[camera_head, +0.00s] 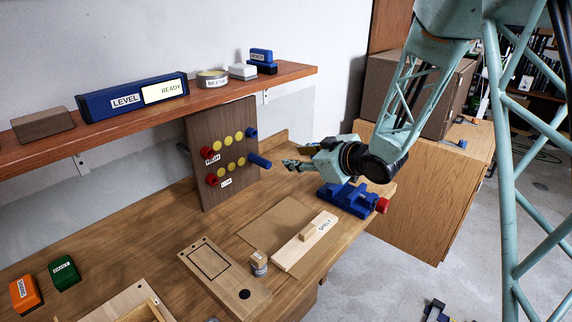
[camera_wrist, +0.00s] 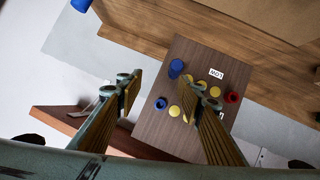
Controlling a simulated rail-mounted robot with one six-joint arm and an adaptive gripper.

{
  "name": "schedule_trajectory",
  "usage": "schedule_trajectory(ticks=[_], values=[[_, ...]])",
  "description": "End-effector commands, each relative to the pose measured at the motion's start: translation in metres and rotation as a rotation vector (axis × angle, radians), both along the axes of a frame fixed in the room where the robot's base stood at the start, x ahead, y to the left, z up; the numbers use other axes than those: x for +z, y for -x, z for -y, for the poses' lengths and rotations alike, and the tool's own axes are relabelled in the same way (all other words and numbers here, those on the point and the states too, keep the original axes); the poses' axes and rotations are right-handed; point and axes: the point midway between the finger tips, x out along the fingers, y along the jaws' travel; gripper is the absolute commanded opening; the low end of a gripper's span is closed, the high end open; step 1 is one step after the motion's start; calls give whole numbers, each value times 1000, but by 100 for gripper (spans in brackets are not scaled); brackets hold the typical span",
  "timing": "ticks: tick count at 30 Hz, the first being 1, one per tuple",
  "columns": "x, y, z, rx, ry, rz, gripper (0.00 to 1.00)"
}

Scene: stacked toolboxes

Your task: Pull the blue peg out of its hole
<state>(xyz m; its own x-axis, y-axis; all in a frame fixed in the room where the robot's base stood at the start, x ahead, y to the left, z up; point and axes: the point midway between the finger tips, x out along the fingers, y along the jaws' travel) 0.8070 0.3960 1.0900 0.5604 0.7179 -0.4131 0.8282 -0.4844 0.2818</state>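An upright dark wooden board (camera_head: 230,124) holds two rows of round pegs, with red at the left, yellow in the middle and blue at the right. The lower-row blue peg (camera_head: 259,160) sticks out farther than the upper-row blue peg (camera_head: 251,132). In the wrist view the lower-row blue peg (camera_wrist: 176,67) and the upper-row blue peg (camera_wrist: 161,103) both appear between the spread fingers. My gripper (camera_head: 288,164) is open and empty, just right of the lower-row blue peg, apart from it and pointing at the board.
A shelf (camera_head: 200,102) with a level and small boxes runs above the board. A blue vise (camera_head: 345,198) stands below my gripper. A plank labelled SHELF (camera_head: 300,248) and a wooden block (camera_head: 222,278) lie on the bench. The space between gripper and board looks clear.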

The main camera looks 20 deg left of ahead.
Motion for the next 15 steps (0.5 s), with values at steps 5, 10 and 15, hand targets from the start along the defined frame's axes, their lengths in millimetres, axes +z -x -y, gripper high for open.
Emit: schedule_trajectory(ticks=[5, 10, 15], values=[[-17, 6, -23, 57, -35, 0, 35], [-23, 10, -33, 82, -52, 2, 35], [-23, 10, -35, 88, -56, 3, 35]])
